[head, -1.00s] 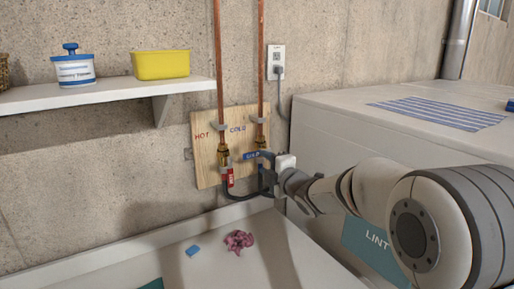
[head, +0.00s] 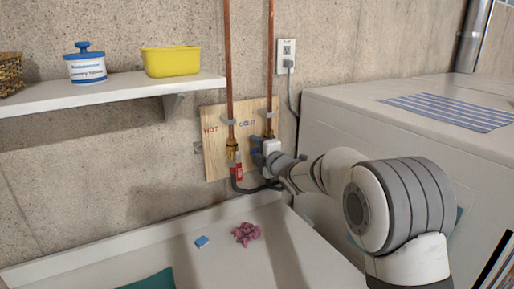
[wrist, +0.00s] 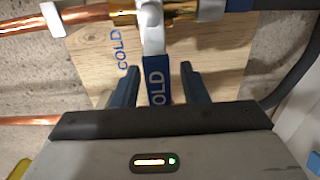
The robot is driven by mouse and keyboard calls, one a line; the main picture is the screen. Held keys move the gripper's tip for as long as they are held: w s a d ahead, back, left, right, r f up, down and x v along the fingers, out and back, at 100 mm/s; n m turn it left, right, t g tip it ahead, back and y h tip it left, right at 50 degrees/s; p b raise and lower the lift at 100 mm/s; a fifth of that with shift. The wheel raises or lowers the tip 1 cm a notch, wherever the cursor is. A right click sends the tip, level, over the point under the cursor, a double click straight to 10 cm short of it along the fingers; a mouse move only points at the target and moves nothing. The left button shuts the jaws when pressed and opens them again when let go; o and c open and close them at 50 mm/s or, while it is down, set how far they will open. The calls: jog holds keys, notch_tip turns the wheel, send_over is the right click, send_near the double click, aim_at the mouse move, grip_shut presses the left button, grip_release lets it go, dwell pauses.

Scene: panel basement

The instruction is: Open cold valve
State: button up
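The cold valve has a blue lever (wrist: 157,84) with white lettering and a brass body (wrist: 142,18) on a copper pipe (wrist: 80,24). In the wrist view the lever lies crosswise to the pipe. My gripper (wrist: 157,82) is open, with one dark finger on each side of the lever and a small gap showing on both sides. In the head view my gripper (head: 268,148) is at the cold valve and hides most of it; a bit of the blue lever (head: 257,158) shows at its left.
The hot valve's red lever (head: 237,170) is close by on the left of the wooden panel (head: 213,155). A dark hose (head: 250,188) hangs below. A white shelf (head: 110,93) is at upper left, a white machine (head: 350,105) at right, and the basin (head: 170,235) below.

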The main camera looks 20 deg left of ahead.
grip_shut()
jog(key=shift+f+b, duration=0.15)
jog(key=shift+b, duration=0.2)
jog(key=shift+w+d+f+n+b, duration=0.35)
jog(key=shift+f+n+b, duration=0.5)
jog(key=shift+n+b, duration=1.6)
jog(key=shift+w+d+f+n+b, duration=0.25)
jog(key=shift+f+n+b, duration=0.65)
jog(key=shift+b, duration=2.9)
jog(key=shift+w+d+f+n+b, duration=0.35)
jog(key=shift+f+n+b, duration=0.4)
jog(key=shift+n+b, duration=1.7)
jog(key=shift+w+a+m+b, duration=0.1)
jog(key=shift+m+b, duration=0.4)
jog(key=shift+b, duration=0.35)
